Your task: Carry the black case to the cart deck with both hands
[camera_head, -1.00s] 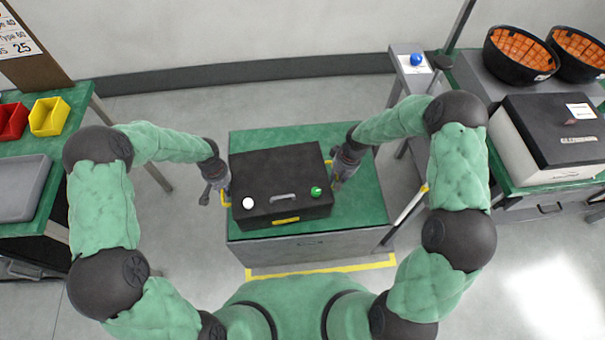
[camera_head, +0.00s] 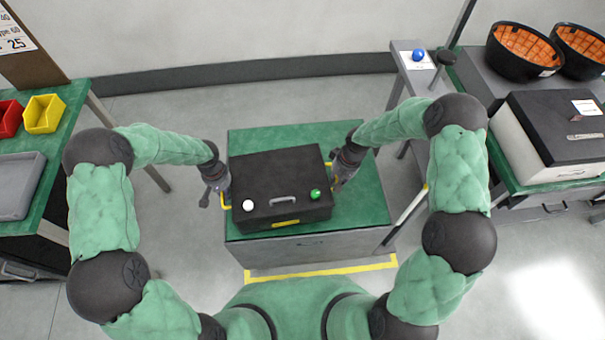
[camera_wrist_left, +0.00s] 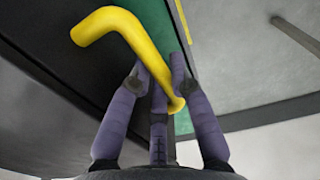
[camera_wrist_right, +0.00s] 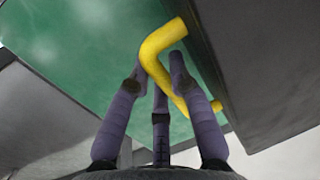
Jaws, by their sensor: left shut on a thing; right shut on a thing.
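The black case (camera_head: 275,180) has a grey front handle, a white knob and a green knob on its lid. It is level over the green cart deck (camera_head: 365,205); I cannot tell whether its underside touches the deck. My left gripper (camera_head: 223,193) is at its left side, shut on a yellow side handle (camera_wrist_left: 112,22) in the left wrist view. My right gripper (camera_head: 337,180) is at its right side, shut on the other yellow handle (camera_wrist_right: 160,42) in the right wrist view. The case hides part of the deck.
A green table with a yellow bin (camera_head: 43,114), a red bin (camera_head: 9,118) and a grey tray (camera_head: 20,185) stands left. On the right are black bowls (camera_head: 521,52), a black-lidded white box (camera_head: 550,130) and a stand with a blue ball (camera_head: 418,55). A yellow line (camera_head: 320,272) runs before the cart.

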